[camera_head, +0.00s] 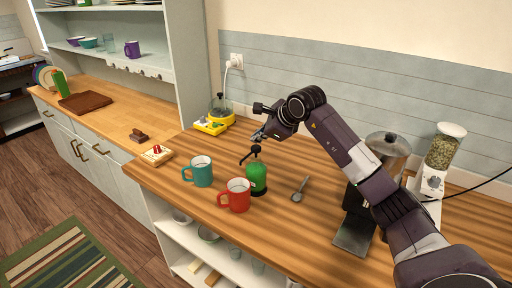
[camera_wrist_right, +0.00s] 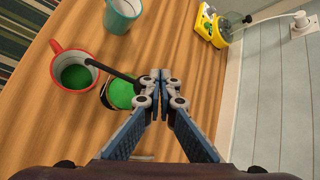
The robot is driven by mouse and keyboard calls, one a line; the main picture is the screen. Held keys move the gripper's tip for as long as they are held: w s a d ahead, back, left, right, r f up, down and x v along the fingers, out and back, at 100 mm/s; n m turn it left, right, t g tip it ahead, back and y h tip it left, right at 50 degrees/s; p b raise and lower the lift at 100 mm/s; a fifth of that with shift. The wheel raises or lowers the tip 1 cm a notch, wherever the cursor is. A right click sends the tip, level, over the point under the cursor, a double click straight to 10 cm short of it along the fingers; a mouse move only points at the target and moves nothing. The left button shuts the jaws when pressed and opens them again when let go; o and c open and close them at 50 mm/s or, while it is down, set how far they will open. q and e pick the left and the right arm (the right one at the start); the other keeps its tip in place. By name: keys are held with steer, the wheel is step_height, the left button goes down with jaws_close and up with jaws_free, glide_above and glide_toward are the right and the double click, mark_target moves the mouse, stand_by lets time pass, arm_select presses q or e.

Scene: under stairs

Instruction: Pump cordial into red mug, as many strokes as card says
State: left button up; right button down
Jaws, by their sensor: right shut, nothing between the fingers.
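The red mug (camera_head: 236,196) stands upright on the wooden counter; the right wrist view shows green liquid inside it (camera_wrist_right: 76,76). The green bottle (camera_head: 257,180) with a black pump head (camera_head: 255,150) stands beside it. The spout reaches toward the mug's rim in the right wrist view, where the bottle (camera_wrist_right: 119,93) is partly hidden. My right gripper (camera_head: 259,137) is shut and empty above the pump head; its closed fingertips (camera_wrist_right: 160,82) show near the pump. A small cream block with red marks (camera_head: 156,155) lies at left; I cannot read it. My left gripper is out of view.
A teal mug (camera_head: 201,171) stands left of the red mug. A spoon (camera_head: 299,189) lies right of the bottle. A yellow appliance (camera_head: 219,113) stands by the wall. A metal grinder-like machine (camera_head: 388,150) and a jar dispenser (camera_head: 440,160) stand at right.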

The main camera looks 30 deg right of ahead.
mark_target(255, 147)
steer(key=shift+f, duration=0.15)
steer(key=shift+f+b, duration=0.3)
steer(key=shift+b, duration=0.15)
steer(key=shift+s+f+b, duration=0.15)
steer(key=shift+f+b, duration=0.6)
steer(key=shift+f, duration=0.3)
stand_by(0.9)
steer(key=shift+r, duration=0.1)
steer(key=shift+r+p, duration=0.9)
steer(key=shift+r, duration=0.4)
steer(key=shift+r, duration=0.1)
steer(key=shift+w+r, duration=0.2)
step_height(255, 147, up, 4)
steer(key=p, duration=0.3)
steer(key=shift+r, duration=0.25)
